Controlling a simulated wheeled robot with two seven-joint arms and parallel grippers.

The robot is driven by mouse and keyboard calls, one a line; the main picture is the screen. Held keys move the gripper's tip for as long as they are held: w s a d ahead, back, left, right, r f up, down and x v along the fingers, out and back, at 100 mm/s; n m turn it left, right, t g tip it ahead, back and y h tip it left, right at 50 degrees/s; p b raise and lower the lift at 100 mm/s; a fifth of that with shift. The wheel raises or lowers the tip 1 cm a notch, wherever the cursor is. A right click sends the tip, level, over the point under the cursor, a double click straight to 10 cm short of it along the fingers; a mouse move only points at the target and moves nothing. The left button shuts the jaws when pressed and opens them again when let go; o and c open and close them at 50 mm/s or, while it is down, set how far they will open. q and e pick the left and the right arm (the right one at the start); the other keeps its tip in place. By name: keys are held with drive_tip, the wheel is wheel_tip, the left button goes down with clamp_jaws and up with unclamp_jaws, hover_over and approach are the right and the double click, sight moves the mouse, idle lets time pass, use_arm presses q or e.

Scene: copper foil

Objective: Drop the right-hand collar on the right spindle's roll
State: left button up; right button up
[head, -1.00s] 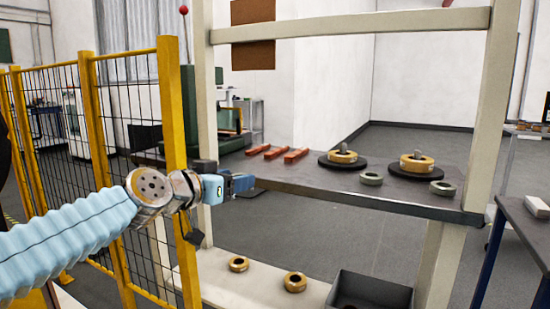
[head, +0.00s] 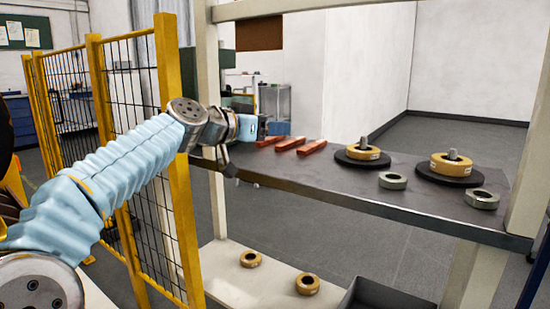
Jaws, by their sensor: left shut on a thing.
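The right-hand collar (head: 482,205), a grey ring, lies flat on the shelf board near its right end. The right spindle's roll (head: 445,167), a copper-coloured ring, sits on a black disc behind the collar, with a grey spindle tip (head: 453,154) rising through it. The collar is apart from the disc. My left gripper (head: 278,128) is at the left end of the board, far left of the collar and near the red bars. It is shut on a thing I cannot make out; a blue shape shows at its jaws. My right gripper is out of view.
A second grey collar (head: 393,184) lies in front of the left spindle's roll (head: 362,152). Several red bars (head: 290,144) lie on the dark board (head: 340,180). Two copper-coloured rolls (head: 306,286) rest on the lower shelf beside a dark bin. White posts and a yellow mesh fence stand close by.

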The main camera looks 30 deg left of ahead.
sight(273, 166)
use_arm(q)
drive_tip(key=w+f, duration=0.1)
drive_tip(key=f, duration=0.1)
drive_tip(key=w+a+f, duration=0.1)
drive_tip(key=w+f, duration=0.1)
drive_tip(key=shift+w+a+f+b, duration=0.1)
drive_tip(key=shift+w+f+b, duration=0.1)
drive_tip(key=shift+f+b, duration=0.2)
drive_tip(key=shift+w+a+f+b, duration=0.1)
drive_tip(key=shift+f+b, duration=0.15)
drive_tip(key=shift+f, duration=0.4)
drive_tip(key=shift+w+f+b, duration=0.15)
drive_tip(key=shift+f+b, duration=0.1)
drive_tip(key=shift+f, duration=0.35)
drive_tip(key=shift+w+a+f+b, duration=0.1)
drive_tip(key=shift+f+b, duration=0.15)
drive_tip(key=shift+f, duration=0.4)
drive_tip(key=shift+d, duration=0.1)
drive_tip(key=shift+f, duration=0.15)
drive_tip(key=o, duration=1.2)
